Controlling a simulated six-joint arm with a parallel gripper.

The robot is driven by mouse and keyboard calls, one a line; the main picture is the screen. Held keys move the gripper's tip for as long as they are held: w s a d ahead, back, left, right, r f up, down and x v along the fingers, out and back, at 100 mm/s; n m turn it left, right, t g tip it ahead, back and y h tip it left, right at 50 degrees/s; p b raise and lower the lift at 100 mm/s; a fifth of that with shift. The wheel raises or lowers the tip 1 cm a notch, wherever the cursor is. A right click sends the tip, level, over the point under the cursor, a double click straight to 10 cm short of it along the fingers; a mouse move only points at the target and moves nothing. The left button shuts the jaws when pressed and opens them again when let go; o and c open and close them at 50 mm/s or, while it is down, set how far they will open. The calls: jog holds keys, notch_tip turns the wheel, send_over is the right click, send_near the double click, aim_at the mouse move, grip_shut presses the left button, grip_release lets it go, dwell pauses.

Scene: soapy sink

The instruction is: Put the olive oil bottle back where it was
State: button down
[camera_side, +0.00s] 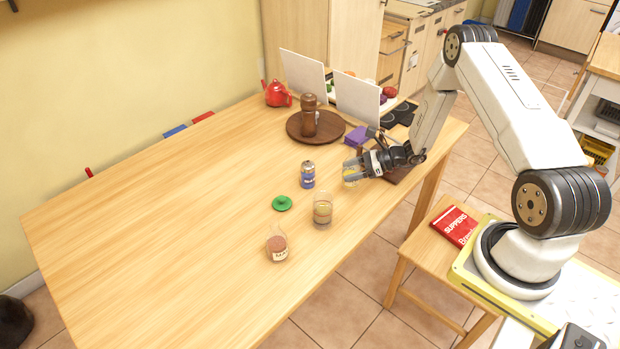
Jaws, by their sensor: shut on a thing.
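My gripper (351,170) is low over the right part of the wooden table, near its edge. It is shut on a small, clear yellowish thing (350,176), which looks like the olive oil bottle. The fingers hide much of it, and I cannot tell whether its base touches the table. A round dark wooden board (335,124) lies behind, with a brown pepper mill (309,116) on it. A blue can (307,174) stands just left of my gripper.
A glass jar (323,210), a labelled jar (277,246) and a green lid (282,203) are in front and left. A purple block (356,136), white panels (357,98) and a red teapot (277,94) are behind.

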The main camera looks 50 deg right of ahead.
jog(key=shift+w+f, duration=0.1)
jog(key=shift+f, duration=0.05)
jog(key=shift+w+f, duration=0.25)
jog(key=shift+f, duration=0.05)
jog(key=shift+d+f, duration=0.1)
jog(key=shift+f, duration=1.35)
jog(key=shift+f, duration=0.1)
grip_release()
jog(key=shift+f, duration=0.1)
jog(key=shift+r, duration=0.2)
jog(key=v, duration=1.2)
